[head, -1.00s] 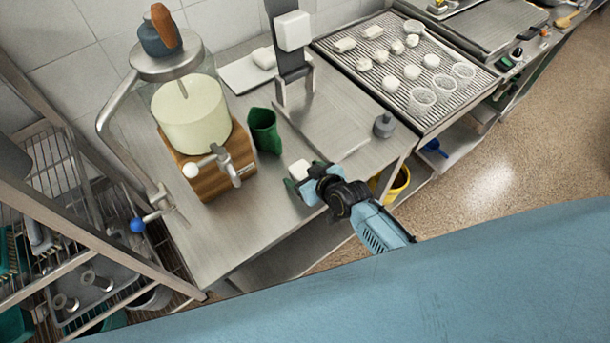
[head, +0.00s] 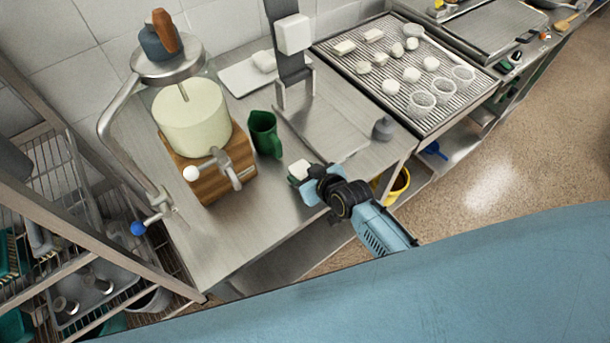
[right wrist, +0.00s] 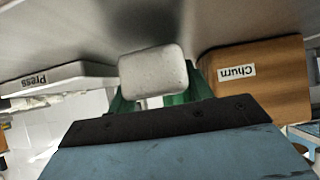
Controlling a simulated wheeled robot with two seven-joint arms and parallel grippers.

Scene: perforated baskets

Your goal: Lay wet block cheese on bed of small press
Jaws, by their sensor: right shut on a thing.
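A small white cheese block (head: 299,169) is held in my right gripper (head: 304,176) over the steel table, in front of the press. In the right wrist view the rounded block (right wrist: 153,73) sits at the fingertips, with green showing on both sides. The press has a flat steel bed (head: 325,128), a grey upright (head: 289,65) and a white block (head: 293,33) high on it. The bed looks bare. In the right wrist view, which is upside down, the plate labelled "Press" (right wrist: 60,80) is at left, apart from the cheese. My left gripper is not in view.
A churn with a wooden base (head: 212,180) stands left, with a green jug (head: 264,134) beside it. A white board (head: 240,78) with a pale block lies behind. A grey weight (head: 383,128) is at right. A slatted draining table (head: 455,105) holds several cheeses and baskets.

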